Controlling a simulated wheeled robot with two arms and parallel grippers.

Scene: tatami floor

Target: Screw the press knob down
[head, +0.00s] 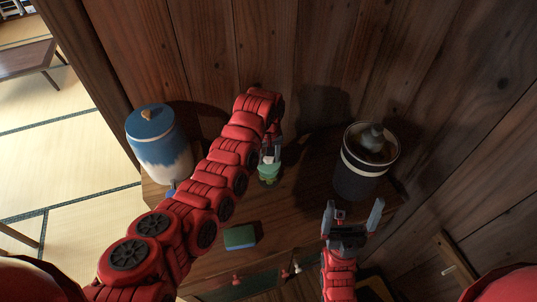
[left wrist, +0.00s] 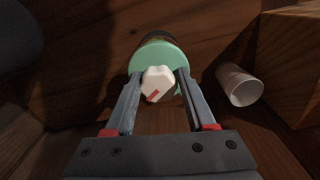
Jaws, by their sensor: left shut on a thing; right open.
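The press knob (left wrist: 157,84) is a white faceted piece with a small red mark, on a pale green round top (left wrist: 160,52). In the left wrist view my left gripper (left wrist: 156,76) is shut on it, one finger on each side. In the head view the green top (head: 268,171) shows small on the wooden surface, with my left gripper (head: 270,152) over it from above. What lies beneath the green top is mostly hidden. My right gripper (head: 352,218) is open and empty, in front and to the right, apart from the knob.
A blue and white lidded jar (head: 160,145) stands at left, a dark white-banded canister (head: 362,165) at right. A green and blue sponge (head: 240,238) lies near the front edge. A white cup (left wrist: 239,85) shows right of the knob. A wooden wall closes the back.

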